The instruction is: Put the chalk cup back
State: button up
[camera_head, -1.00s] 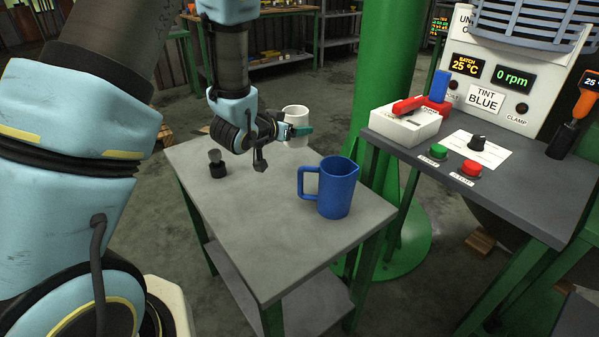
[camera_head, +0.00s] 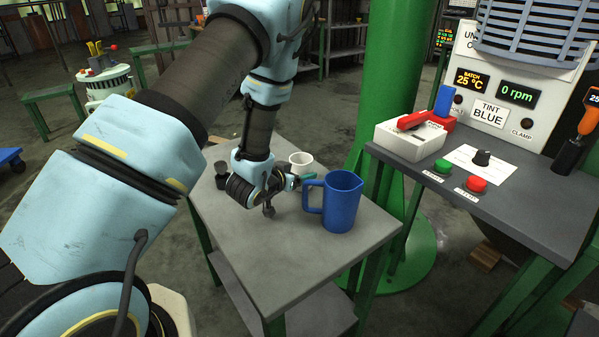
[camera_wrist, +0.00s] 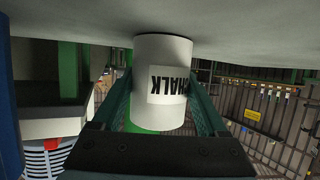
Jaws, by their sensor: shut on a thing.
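A blue jug (camera_head: 342,202) stands just right of my gripper, its handle towards it. A small dark object (camera_head: 221,175) stands at the table's back left. The front of the table (camera_head: 290,270) is clear. A control bench (camera_head: 520,205) stands to the right.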

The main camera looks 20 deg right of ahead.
jog(key=shift+f, duration=0.1)
jog(key=o, duration=1.4)
jog(key=shift+r, duration=0.2)
jog(key=b+v, duration=0.2)
jog(key=v, duration=0.8)
jog(key=shift+a+r+p, duration=0.15)
jog(key=shift+r+p, duration=0.05)
jog(key=shift+p, duration=0.7)
jog(key=shift+p+v, duration=0.8)
jog(key=shift+p, duration=0.6)
